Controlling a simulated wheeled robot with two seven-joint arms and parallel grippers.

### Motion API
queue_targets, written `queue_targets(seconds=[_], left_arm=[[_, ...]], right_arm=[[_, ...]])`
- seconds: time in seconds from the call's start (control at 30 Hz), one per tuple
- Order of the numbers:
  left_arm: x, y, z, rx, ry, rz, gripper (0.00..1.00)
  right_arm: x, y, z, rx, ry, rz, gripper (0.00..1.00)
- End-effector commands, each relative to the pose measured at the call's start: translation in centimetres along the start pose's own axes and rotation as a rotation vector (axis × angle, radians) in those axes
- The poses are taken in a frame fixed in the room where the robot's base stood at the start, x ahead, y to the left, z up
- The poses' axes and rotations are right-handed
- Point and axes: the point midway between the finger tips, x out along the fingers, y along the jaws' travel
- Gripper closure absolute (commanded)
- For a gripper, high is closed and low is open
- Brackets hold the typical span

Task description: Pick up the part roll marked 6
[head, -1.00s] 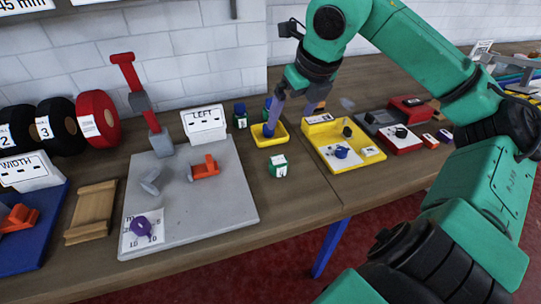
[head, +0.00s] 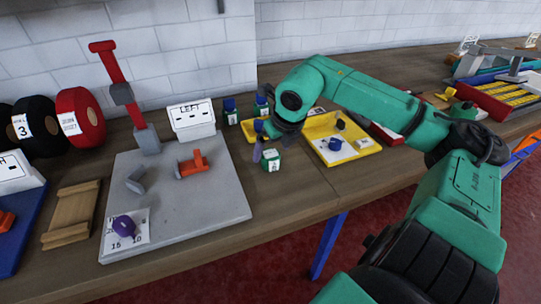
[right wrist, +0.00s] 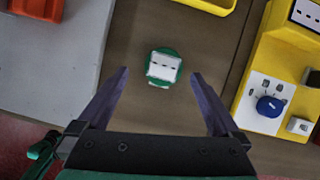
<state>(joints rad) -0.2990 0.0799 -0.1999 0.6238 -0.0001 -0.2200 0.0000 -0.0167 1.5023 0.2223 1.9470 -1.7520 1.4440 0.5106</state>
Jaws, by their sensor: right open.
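A small green roll with a white label (head: 271,160) stands alone on the wooden bench, between the grey board and the yellow box; its mark is too small to read. In the right wrist view the green roll (right wrist: 163,66) lies just ahead of my fingertips, roughly midway between them. My right gripper (right wrist: 160,76) is open and empty there, with clear space on both sides of the roll. In the head view my right gripper (head: 263,147) is beside and over the roll, partly hidden by its wrist. Two similar green pieces with blue tops (head: 230,110) stand behind. My left gripper is out of view.
A grey board (head: 220,195) with an orange-red clamp lies left. A yellow box (head: 372,150) with a blue knob (head: 335,144) stands right, and a small yellow tray (head: 248,132) behind. A LEFT sign (head: 192,120) stands at the back. Bare wood lies in front.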

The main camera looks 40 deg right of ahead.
Motion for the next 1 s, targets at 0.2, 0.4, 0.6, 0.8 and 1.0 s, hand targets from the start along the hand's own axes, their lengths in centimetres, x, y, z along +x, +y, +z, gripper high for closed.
queue_targets(seconds=[0.2,0.4,0.6,0.8,1.0], left_arm=[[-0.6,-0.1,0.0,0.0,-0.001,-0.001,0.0],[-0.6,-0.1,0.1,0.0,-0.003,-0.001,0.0],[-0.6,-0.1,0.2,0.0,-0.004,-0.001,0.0],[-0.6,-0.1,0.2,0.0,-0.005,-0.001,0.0],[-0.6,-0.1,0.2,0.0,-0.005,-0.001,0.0]], right_arm=[[3.6,-0.7,-0.1,-0.002,0.006,-0.007,0.0],[4.2,-0.5,0.1,-0.001,0.0,0.0,0.0],[4.2,-0.5,0.1,-0.001,0.0,0.0,0.31],[4.1,-0.5,0.1,-0.001,-0.001,0.0,0.92],[4.0,-0.5,0.1,-0.001,-0.001,0.0,0.92]])
